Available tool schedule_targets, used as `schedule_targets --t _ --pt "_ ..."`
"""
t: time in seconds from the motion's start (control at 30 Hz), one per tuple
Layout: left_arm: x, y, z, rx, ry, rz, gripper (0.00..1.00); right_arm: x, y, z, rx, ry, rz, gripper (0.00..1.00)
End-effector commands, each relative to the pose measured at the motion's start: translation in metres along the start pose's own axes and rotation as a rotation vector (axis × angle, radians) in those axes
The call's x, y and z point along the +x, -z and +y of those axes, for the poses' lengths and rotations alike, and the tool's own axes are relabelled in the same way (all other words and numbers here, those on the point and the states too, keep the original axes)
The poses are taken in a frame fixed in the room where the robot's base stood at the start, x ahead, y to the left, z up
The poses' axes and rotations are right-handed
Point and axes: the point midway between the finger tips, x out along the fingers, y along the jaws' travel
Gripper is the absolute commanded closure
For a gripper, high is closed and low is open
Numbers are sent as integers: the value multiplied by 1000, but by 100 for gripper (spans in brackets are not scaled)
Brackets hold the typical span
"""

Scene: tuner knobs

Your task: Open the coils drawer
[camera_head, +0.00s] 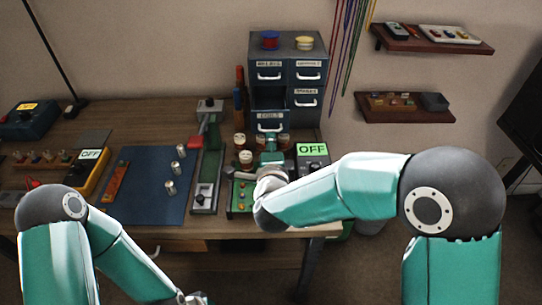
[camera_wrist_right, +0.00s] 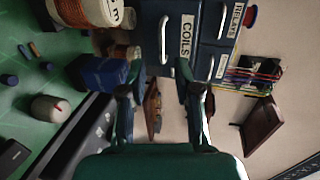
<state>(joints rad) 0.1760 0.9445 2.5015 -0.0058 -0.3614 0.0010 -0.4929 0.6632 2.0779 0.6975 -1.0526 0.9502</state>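The blue-grey drawer cabinet (camera_head: 288,48) stands against the wall at the back of the desk. Its coils drawer (camera_head: 270,117), at the lower left, appears pulled out: its labelled front stands forward and a dark gap shows above it. Its white handle (camera_head: 271,129) faces me. In the right wrist view the COILS front (camera_wrist_right: 178,14) and handle (camera_wrist_right: 163,40) appear sideways, just beyond my fingers. My right gripper (camera_wrist_right: 158,92) is open and empty, apart from the handle. My left gripper (camera_head: 192,298) is at the bottom edge; its fingers are unclear.
Several wound coils (camera_head: 245,157) stand before the cabinet, close to my right gripper. A blue mat (camera_head: 140,205) with metal cylinders lies left. Wall shelves (camera_head: 385,112) hang at right.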

Motion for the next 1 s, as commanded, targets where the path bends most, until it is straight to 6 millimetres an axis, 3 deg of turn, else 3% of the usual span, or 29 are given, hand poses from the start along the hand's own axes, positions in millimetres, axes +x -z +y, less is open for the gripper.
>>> schedule_targets --t 0.1,0.3,1.0 --pt "0 0 0 0 0 0 69 -23 0 0 -2 0 -3 68" --pt "0 0 0 0 0 0 69 -45 -1 1 -1 -2 -2 68" --pt "1 0 0 0 0 -1 69 -49 0 1 -1 -2 -1 68"
